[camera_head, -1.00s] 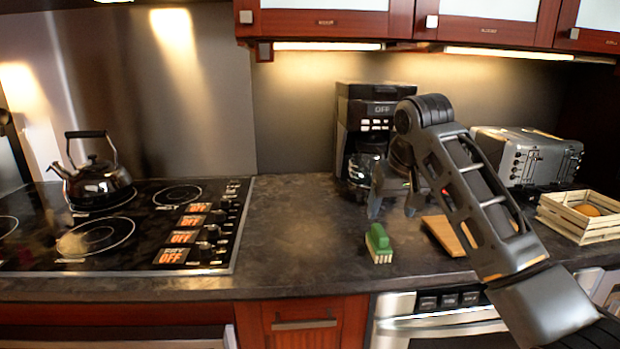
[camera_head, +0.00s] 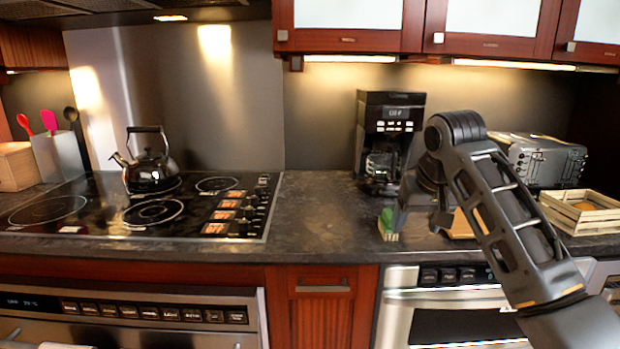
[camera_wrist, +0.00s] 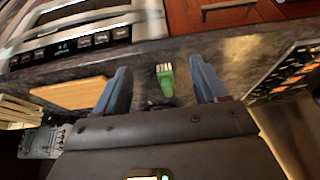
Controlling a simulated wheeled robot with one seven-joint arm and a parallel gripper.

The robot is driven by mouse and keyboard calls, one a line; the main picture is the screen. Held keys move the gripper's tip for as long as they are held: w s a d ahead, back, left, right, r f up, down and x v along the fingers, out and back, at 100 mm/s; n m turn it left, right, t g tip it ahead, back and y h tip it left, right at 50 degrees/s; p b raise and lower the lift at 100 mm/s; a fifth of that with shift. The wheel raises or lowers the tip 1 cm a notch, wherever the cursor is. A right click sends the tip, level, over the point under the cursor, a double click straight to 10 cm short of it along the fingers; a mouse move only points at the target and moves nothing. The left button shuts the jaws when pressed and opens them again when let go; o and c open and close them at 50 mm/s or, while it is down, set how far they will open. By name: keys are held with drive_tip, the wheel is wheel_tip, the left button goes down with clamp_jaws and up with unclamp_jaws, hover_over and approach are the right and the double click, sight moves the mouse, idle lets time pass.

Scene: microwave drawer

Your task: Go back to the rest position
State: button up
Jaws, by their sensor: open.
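My gripper (camera_head: 421,222) is raised at the right of the head view, in front of the coffee maker and over the counter (camera_head: 325,215). In the wrist view my gripper (camera_wrist: 159,68) has its two blue-grey fingers spread wide with nothing between them. A green brush (camera_head: 387,224) with pale bristles lies on the counter, partly covered by the gripper in the head view. In the wrist view the brush (camera_wrist: 165,80) shows beyond the gap between the fingers, apart from them.
A black coffee maker (camera_head: 385,125), a toaster (camera_head: 545,160) and a wooden crate (camera_head: 585,215) stand along the counter. A cutting board (camera_wrist: 72,94) lies near the brush. A kettle (camera_head: 150,170) sits on the stove at left. Cabinets (camera_head: 355,18) hang above.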

drive_tip(key=s+a+f+t+y, duration=0.1)
drive_tip(key=s+a+f, duration=0.3)
drive_tip(key=f, duration=0.4)
drive_tip(key=s+a+f+t+y, duration=0.1)
drive_tip(key=s+a+f, duration=0.2)
drive_tip(key=f, duration=0.6)
drive_tip(key=s+a+f+m+t+y, duration=0.1)
drive_tip(key=s+f+t, duration=0.1)
drive_tip(key=s+f, duration=0.45)
drive_tip(key=s+a+f+t, duration=0.1)
drive_tip(key=s+f, duration=0.2)
drive_tip(key=s, duration=0.6)
drive_tip(key=s+d+r+m+t+h, duration=0.1)
drive_tip(key=s+d+t+h, duration=0.2)
drive_tip(key=s, duration=1.6)
drive_tip(key=s+d+r+n+t, duration=0.1)
drive_tip(key=s+d+r, duration=0.2)
drive_tip(key=s+r, duration=0.3)
drive_tip(key=s+d+r+t, duration=0.1)
drive_tip(key=s+d+r, duration=0.2)
drive_tip(key=s+r, duration=0.4)
drive_tip(key=s, duration=0.2)
drive_tip(key=shift+s+r+n, duration=0.3)
drive_tip(key=shift+s+n, duration=0.05)
drive_tip(key=shift+n, duration=0.05)
drive_tip(key=shift+d, duration=0.1)
